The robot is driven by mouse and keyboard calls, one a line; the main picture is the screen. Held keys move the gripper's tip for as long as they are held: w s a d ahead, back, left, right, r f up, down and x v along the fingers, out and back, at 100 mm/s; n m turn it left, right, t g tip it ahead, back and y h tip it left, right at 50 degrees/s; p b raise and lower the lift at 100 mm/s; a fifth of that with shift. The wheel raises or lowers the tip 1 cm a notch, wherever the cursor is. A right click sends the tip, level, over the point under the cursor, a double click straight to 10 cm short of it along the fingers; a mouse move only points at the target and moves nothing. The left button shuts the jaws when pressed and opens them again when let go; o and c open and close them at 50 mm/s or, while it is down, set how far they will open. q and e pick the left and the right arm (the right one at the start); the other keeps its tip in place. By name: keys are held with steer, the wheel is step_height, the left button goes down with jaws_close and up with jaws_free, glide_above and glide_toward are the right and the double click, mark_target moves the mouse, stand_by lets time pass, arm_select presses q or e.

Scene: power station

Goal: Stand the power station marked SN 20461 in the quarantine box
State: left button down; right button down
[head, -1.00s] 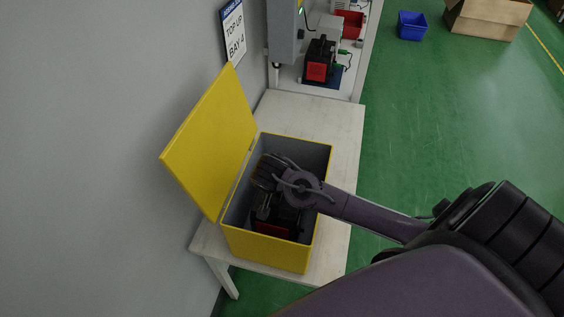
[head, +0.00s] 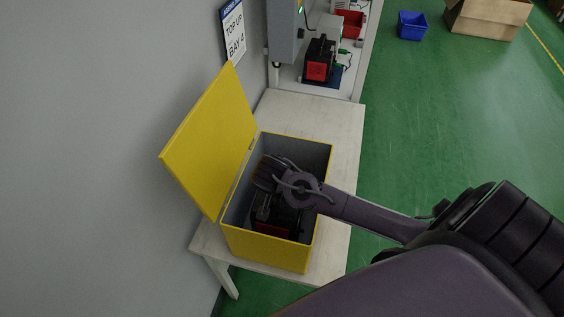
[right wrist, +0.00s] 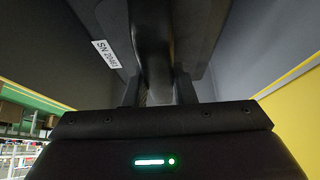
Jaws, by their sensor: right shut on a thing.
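The yellow quarantine box (head: 266,252) stands on a white table with its lid (head: 212,140) open to the left. A dark power station with a red face (head: 272,227) is inside the box, upright as far as I can see. My right gripper (head: 275,190) reaches down into the box above it. In the right wrist view, my right gripper (right wrist: 158,92) is shut on the black handle (right wrist: 152,45) of the power station, whose label (right wrist: 105,54) reads SN 20461. Whether its base touches the box floor is hidden. My left gripper is out of view.
Another red and black power station (head: 320,62) stands on the bench behind, beside a grey cabinet and a red bin (head: 349,23). A sign (head: 234,32) hangs on the left wall. A blue bin (head: 411,26) and a cardboard box (head: 487,18) stand on the green floor.

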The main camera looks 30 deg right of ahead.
steer(key=shift+w, duration=0.15)
steer(key=c, duration=1.5)
jaws_free()
steer(key=shift+r, duration=0.1)
steer(key=shift+c, duration=0.2)
steer(key=o, duration=0.4)
steer(key=shift+s+a, duration=0.1)
steer(key=shift+s, duration=0.1)
steer(key=shift+s+f, duration=0.15)
steer(key=shift+f, duration=0.25)
steer(key=b+v, duration=0.2)
steer(key=v, duration=0.5)
steer(key=shift+r, duration=0.15)
steer(key=shift+a+r, duration=0.15)
steer(key=shift+r, duration=0.3)
